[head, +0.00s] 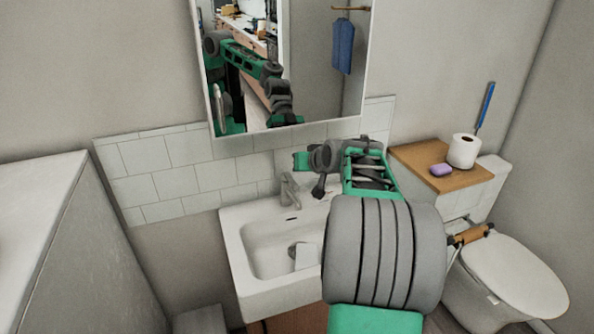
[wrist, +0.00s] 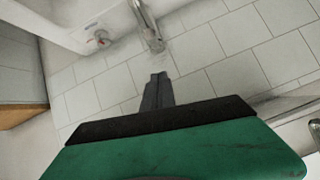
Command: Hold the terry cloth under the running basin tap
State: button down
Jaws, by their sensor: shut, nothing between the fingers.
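My gripper (wrist: 158,78) is shut and empty, its dark fingers pointing at the tiled wall in the wrist view. In the head view its fingers are hard to make out; my wrist is above the basin's back right. The basin tap (head: 289,190) is left of and below my wrist; it also shows beyond the fingers in the wrist view (wrist: 149,28). I see no water running. The white basin (head: 246,268) holds a pale flat piece (head: 307,256); I cannot tell whether it is cloth. A blue cloth (head: 343,48) hangs from a bar in the mirror's reflection.
The mirror (head: 335,105) hangs above white tiles (head: 170,160). At the right, a wooden board (head: 420,160) on the toilet tank bears purple soap (head: 440,170) and a paper roll (head: 463,150). The toilet (head: 520,280) stands below. My arm covers the basin's right part.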

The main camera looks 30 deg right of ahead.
jog(key=s+a+r+b, duration=0.1)
jog(key=s+r, duration=0.1)
jog(key=s, duration=0.4)
jog(key=m+t+h+b, duration=0.2)
jog(key=m+t+b, duration=0.95)
jog(key=m, duration=1.95)
send_near(298, 200)
notch_tip(298, 200, up, 5)
jog(key=g+b, duration=0.3)
jog(key=g, duration=0.1)
jog(key=x, duration=0.9)
jog(key=shift+w+a+r, duration=0.1)
jog(key=shift+w, duration=0.1)
